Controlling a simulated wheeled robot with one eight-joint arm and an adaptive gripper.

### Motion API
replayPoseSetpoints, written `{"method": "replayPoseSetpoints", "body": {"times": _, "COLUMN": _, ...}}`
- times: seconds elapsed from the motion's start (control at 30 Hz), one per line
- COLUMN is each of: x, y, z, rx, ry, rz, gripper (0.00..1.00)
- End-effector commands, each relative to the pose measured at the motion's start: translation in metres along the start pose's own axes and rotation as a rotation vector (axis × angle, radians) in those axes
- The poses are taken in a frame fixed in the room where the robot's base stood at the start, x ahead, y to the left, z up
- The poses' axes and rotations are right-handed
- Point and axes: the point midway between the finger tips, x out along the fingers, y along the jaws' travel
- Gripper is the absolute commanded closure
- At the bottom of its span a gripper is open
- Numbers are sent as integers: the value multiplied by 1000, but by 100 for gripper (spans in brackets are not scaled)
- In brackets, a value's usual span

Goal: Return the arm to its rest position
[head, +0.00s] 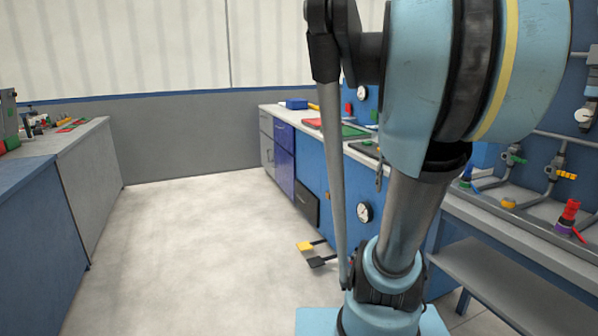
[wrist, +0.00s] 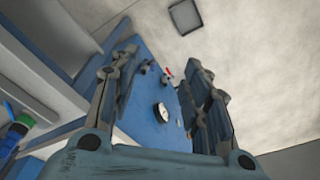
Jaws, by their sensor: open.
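My gripper (wrist: 160,85) shows in the wrist view with its two dark fingers spread wide apart. Nothing is between the fingers. Beyond them are a blue panel with a round gauge (wrist: 161,112) and a pale surface with a square fitting. In the head view my light blue arm rises on the right side and bends at the top. The gripper itself is outside that view.
A workbench (head: 274,113) with blue panels runs along the right, partly hidden by my arm. A grey shelf (head: 510,275) and pipes with valves are at the far right. Another bench (head: 75,150) stands at left.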

Motion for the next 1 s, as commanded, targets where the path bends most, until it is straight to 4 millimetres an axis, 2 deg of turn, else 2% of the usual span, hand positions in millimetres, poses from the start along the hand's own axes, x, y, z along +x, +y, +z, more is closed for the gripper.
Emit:
{"method": "replayPoseSetpoints", "body": {"times": 0.03, "x": 11, "y": -8, "z": 18, "rx": -39, "ry": 6, "rz": -4, "gripper": 57}}
{"method": "replayPoseSetpoints", "body": {"times": 0.3, "x": 70, "y": -30, "z": 95, "rx": -228, "ry": 40, "rz": -27, "gripper": 57}}
{"method": "replayPoseSetpoints", "body": {"times": 0.5, "x": 109, "y": -37, "z": 136, "rx": -336, "ry": 61, "rz": -41, "gripper": 57}}
{"method": "replayPoseSetpoints", "body": {"times": 0.67, "x": 124, "y": -39, "z": 151, "rx": -376, "ry": 68, "rz": -47, "gripper": 57}}
{"method": "replayPoseSetpoints", "body": {"times": 0.9, "x": 126, "y": -40, "z": 152, "rx": -382, "ry": 70, "rz": -48, "gripper": 57}}
{"method": "replayPoseSetpoints", "body": {"times": 0.97, "x": 126, "y": -40, "z": 152, "rx": -382, "ry": 70, "rz": -48, "gripper": 67}}
{"method": "replayPoseSetpoints", "body": {"times": 1.0, "x": 126, "y": -40, "z": 152, "rx": -382, "ry": 70, "rz": -48, "gripper": 67}}
